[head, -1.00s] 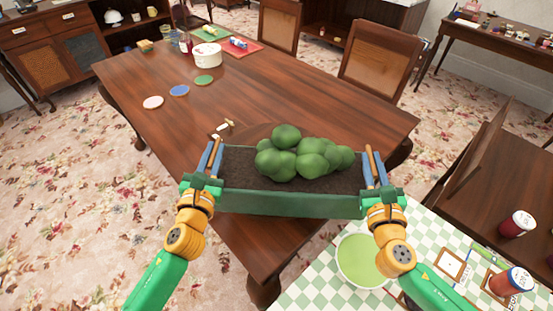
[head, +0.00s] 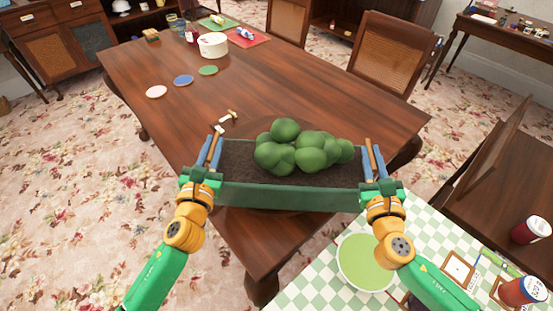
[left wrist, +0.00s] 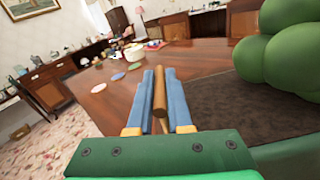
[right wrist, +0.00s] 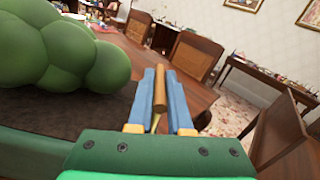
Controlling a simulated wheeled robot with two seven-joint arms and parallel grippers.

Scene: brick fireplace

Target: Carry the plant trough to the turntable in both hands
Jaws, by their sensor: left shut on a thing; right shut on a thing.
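The plant trough (head: 290,198) is a long green box with dark soil and round green bushes. It is held roughly level over the near end of the wooden table, its underside hidden. My left gripper (head: 214,149) is shut on the wooden handle at the trough's left end; the left wrist view shows that handle (left wrist: 159,95) between the blue fingers. My right gripper (head: 374,158) is shut on the handle at the right end, which shows in the right wrist view (right wrist: 159,90). The turntable is mostly hidden by the trough, and I cannot tell whether they touch.
The wooden table (head: 330,105) is bare to the right. Small pegs (head: 229,117) lie just behind the trough. Coasters (head: 183,80) and a white round box (head: 212,44) are farther back.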

